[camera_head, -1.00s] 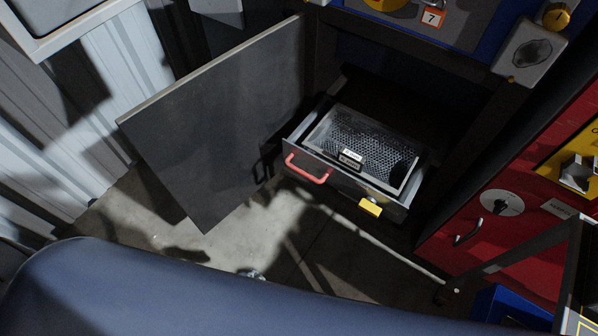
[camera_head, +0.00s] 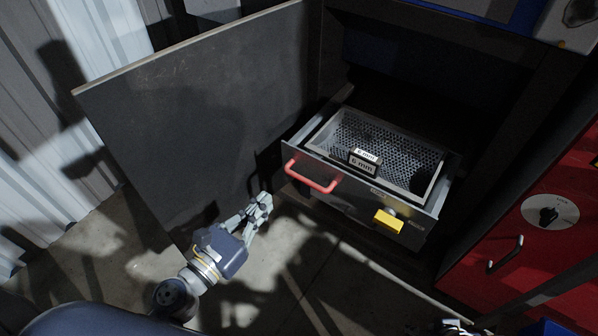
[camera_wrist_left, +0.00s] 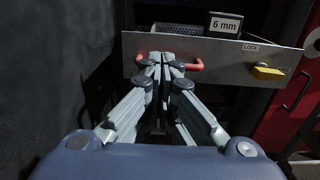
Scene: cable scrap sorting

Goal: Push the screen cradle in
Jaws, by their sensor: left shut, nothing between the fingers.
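The screen cradle (camera_head: 340,190) is a grey drawer sticking out of the dark cabinet, with a red handle (camera_head: 311,175) and a yellow lock tab (camera_head: 388,221) on its front. A perforated screen (camera_head: 385,138) with a "6 mm" label lies in it. Its front also shows in the left wrist view (camera_wrist_left: 220,50). My left gripper (camera_head: 262,203) is shut and empty, in front of and below the handle end of the drawer in the head view. In the left wrist view the fingertips (camera_wrist_left: 161,62) overlap the handle (camera_wrist_left: 190,64); I cannot tell whether they touch.
The cabinet's dark door (camera_head: 200,120) stands open on the left, close to my left gripper. A red cabinet (camera_head: 540,255) with a rotary switch and handle stands on the right. Concrete floor below the drawer is open.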

